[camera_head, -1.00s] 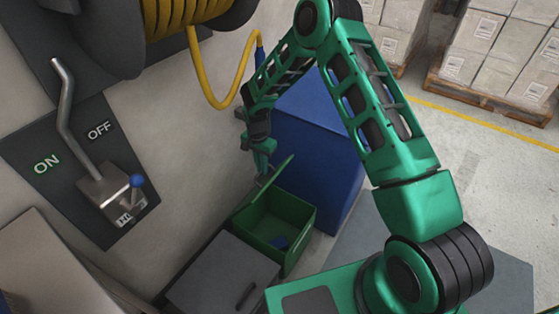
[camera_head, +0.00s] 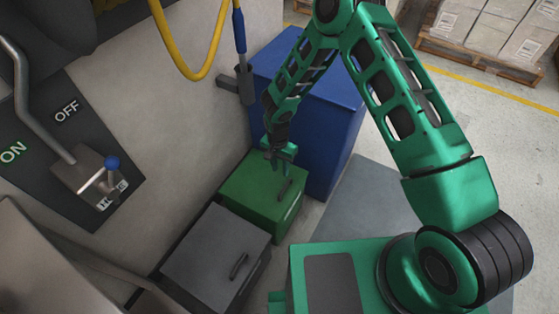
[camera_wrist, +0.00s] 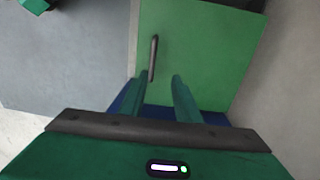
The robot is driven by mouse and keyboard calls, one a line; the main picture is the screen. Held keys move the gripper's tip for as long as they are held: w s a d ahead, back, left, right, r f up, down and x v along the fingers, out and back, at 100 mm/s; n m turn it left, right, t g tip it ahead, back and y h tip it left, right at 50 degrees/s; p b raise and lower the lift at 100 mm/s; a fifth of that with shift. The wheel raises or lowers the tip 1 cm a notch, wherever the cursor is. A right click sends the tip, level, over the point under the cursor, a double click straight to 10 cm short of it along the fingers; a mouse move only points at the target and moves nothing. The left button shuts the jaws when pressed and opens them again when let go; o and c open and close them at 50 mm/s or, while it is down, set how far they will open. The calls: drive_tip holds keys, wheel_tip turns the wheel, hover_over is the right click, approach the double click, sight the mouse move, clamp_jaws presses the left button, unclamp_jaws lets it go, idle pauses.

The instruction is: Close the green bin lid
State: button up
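The green bin (camera_head: 288,219) stands on the floor between a grey bin and a blue box. Its green lid (camera_head: 248,187) lies down flat over the top, so the inside is hidden. The lid has a dark handle (camera_head: 286,189) near its right edge. In the wrist view the lid (camera_wrist: 205,50) and its upright dark handle (camera_wrist: 153,58) lie ahead of my fingers. My gripper (camera_head: 283,166) is at the lid's far edge. In the wrist view my gripper (camera_wrist: 158,95) has its fingers apart with nothing between them. I cannot tell whether they touch the lid.
The grey bin (camera_head: 212,252) stands closed just in front of the green bin. The blue box (camera_head: 315,85) stands behind and to the right. The wall with a lever switch (camera_head: 85,172) and a yellow hose (camera_head: 170,45) is at the left. Floor at the right is open.

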drive_tip(key=shift+a, duration=0.2)
wheel_tip(320, 180, up, 11)
drive_tip(key=shift+w+a+f, duration=0.15)
drive_tip(key=shift+w, duration=0.1)
idle(0.3)
idle(0.3)
